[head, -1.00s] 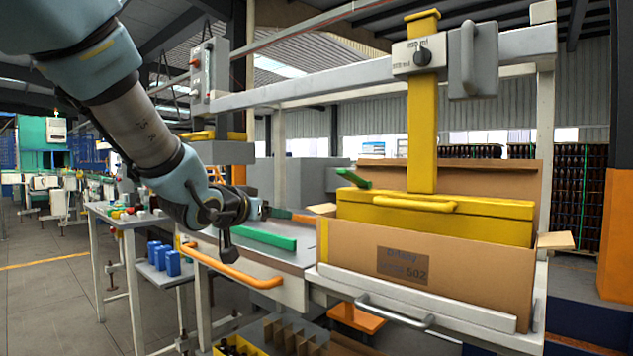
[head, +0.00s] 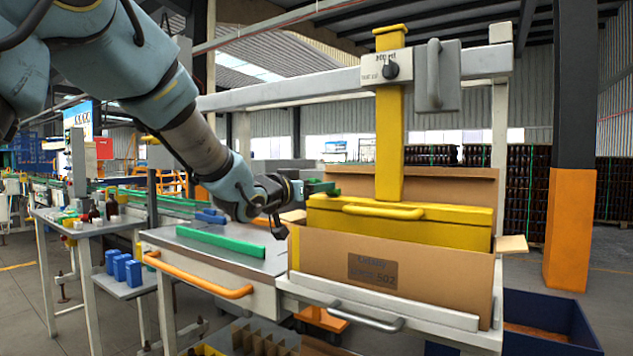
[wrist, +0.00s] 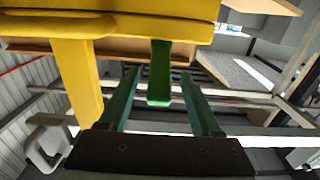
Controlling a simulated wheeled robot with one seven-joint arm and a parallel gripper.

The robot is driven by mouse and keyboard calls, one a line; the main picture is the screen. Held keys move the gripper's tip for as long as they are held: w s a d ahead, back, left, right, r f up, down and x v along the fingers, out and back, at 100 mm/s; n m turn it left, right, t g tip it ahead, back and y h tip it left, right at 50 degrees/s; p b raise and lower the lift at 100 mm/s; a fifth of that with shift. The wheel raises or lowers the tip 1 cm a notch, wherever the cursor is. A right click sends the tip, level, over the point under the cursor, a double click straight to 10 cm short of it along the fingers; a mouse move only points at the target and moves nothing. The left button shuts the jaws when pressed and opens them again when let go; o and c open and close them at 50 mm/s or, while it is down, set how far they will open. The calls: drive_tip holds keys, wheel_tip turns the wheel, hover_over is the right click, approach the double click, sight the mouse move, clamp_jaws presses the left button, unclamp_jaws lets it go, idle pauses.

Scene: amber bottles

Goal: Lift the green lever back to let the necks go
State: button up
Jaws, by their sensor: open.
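The green lever (head: 326,187) sticks out from the left end of the yellow gripping head (head: 400,215). My gripper (head: 305,187) is at the lever in the head view, its fingers hard to tell apart from it. In the wrist view the lever (wrist: 159,72) shows between the two open fingers of my gripper (wrist: 158,85), with a gap on each side. The yellow head also shows at the top of the wrist view (wrist: 150,28). It sits down inside an open cardboard carton (head: 345,262). Any bottle necks are hidden.
A yellow post (head: 389,140) rises from the head to a grey overhead beam (head: 290,93). A grey bench (head: 205,250) with a green bar and orange handle lies left of the carton. A blue bin (head: 560,318) stands at right. The carton's left flap is close to my gripper.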

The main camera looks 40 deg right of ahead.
drive_tip(key=shift+d, duration=0.3)
drive_tip(key=shift+c, duration=0.3)
clamp_jaws()
idle(1.0)
